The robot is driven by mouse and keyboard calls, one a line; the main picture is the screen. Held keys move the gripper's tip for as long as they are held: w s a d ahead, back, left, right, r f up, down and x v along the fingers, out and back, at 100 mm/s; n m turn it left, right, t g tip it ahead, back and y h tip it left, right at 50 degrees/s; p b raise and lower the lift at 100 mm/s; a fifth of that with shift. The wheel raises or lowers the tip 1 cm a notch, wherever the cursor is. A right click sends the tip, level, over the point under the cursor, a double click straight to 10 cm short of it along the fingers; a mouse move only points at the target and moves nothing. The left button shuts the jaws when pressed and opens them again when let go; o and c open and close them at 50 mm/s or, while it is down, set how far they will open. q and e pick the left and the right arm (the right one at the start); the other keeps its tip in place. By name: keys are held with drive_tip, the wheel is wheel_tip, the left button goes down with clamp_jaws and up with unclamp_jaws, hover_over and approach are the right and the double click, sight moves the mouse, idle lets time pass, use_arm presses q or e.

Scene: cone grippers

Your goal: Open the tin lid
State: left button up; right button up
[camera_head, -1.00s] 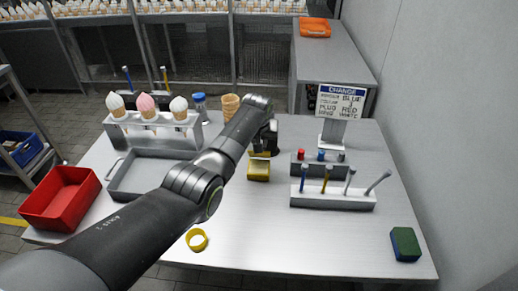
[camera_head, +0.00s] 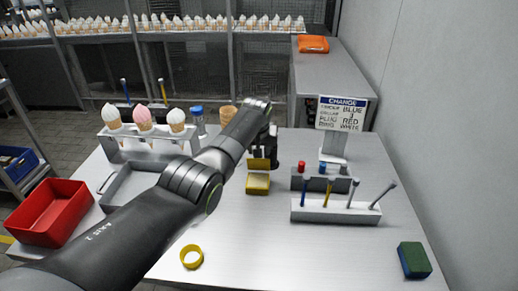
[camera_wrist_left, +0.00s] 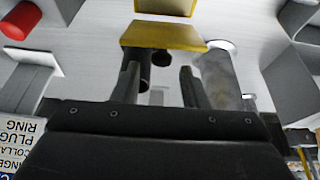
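The yellow tin (camera_head: 257,188) stands on the steel table, its pale inside showing. Its yellow lid (camera_head: 260,163) is raised at the back edge of the tin. In the left wrist view the lid (camera_wrist_left: 165,37) is a tilted yellow plate, with part of the tin (camera_wrist_left: 165,6) beyond it. My left gripper (camera_head: 270,148) is behind the tin, close to the lid. In the wrist view its two dark fingers (camera_wrist_left: 159,75) are spread apart just below the lid's edge; whether they touch it is unclear. My right gripper is out of view.
A rack of coloured sticks (camera_head: 335,212) and a change sign (camera_head: 342,112) stand right of the tin. A red bin (camera_head: 48,212), a cone holder (camera_head: 150,143) and a grey tray (camera_head: 128,186) are at left. A yellow ring (camera_head: 191,257) and a green-blue sponge (camera_head: 413,260) lie in front.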

use_arm(q)
drive_tip(key=shift+p+v, duration=0.5)
drive_tip(key=shift+v, duration=0.4)
drive_tip(key=v, duration=1.5)
drive_tip(key=shift+r, duration=0.3)
